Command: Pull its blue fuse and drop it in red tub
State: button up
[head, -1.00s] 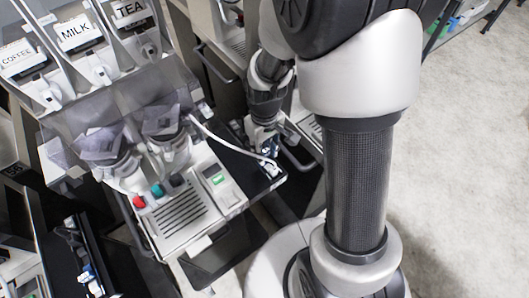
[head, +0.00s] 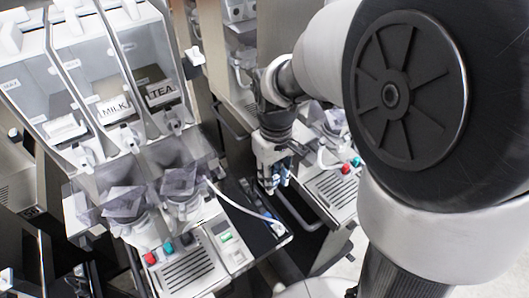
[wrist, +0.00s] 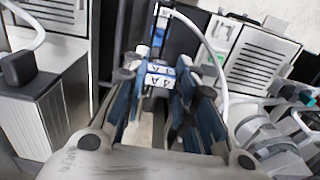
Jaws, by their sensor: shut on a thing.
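My gripper (head: 273,188) hangs in the middle of the head view, above the dark gap between two drink machines. In the wrist view its two blue-padded fingers (wrist: 165,115) are closed on a small blue fuse (wrist: 160,76) with a white label that seems to read 4 A. The fuse's lower part is hidden between the fingers. In the head view the fuse is too small to tell from the blue finger pads. I see no red tub in either view.
A dispenser (head: 185,265) with MILK and TEA hoppers and red and teal buttons stands left of my gripper. A white cable (head: 240,205) arcs over its dark side panel (head: 262,238). Another dispenser (head: 335,190) stands close on the right. Room between them is narrow.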

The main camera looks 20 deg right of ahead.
jog(key=shift+r+p, duration=0.95)
jog(key=shift+r, duration=0.1)
dwell(0.8)
jog(key=shift+r+p, duration=1.35)
jog(key=shift+r, duration=0.15)
jog(key=shift+f, duration=0.2)
